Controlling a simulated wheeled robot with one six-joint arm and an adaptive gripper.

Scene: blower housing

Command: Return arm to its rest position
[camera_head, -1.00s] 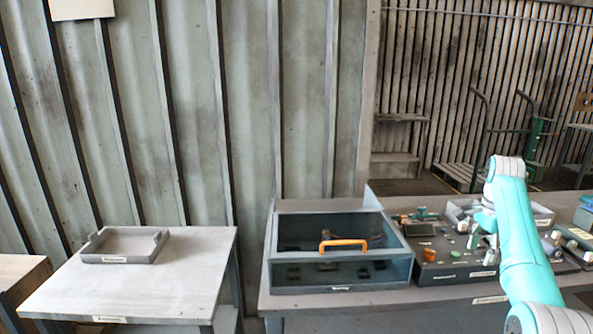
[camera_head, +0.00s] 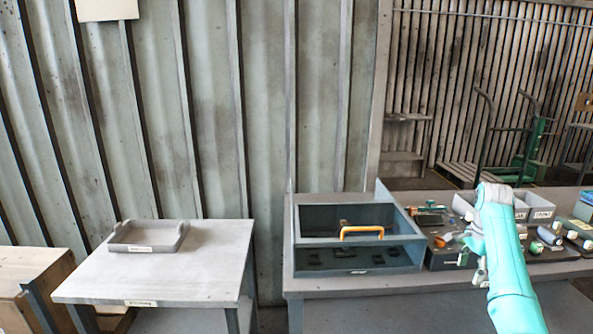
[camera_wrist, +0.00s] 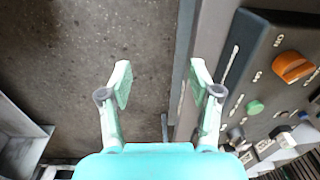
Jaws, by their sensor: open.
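My gripper (camera_wrist: 160,88) is open and empty in the wrist view. Its two fingers stand apart, with bare floor and the bench's edge showing beyond them. In the head view my teal arm reaches up from the lower right in front of the bench. The gripper (camera_head: 481,270) shows only in part there, beside the arm, and its fingers are hard to make out.
A blue-grey housing box (camera_head: 358,258) with an orange handle (camera_head: 362,232) stands on the bench (camera_head: 340,284). A dark parts board (camera_wrist: 262,80) with several coloured pieces lies right of it. A grey tray (camera_head: 148,247) sits on the left table (camera_head: 195,272). Floor between is clear.

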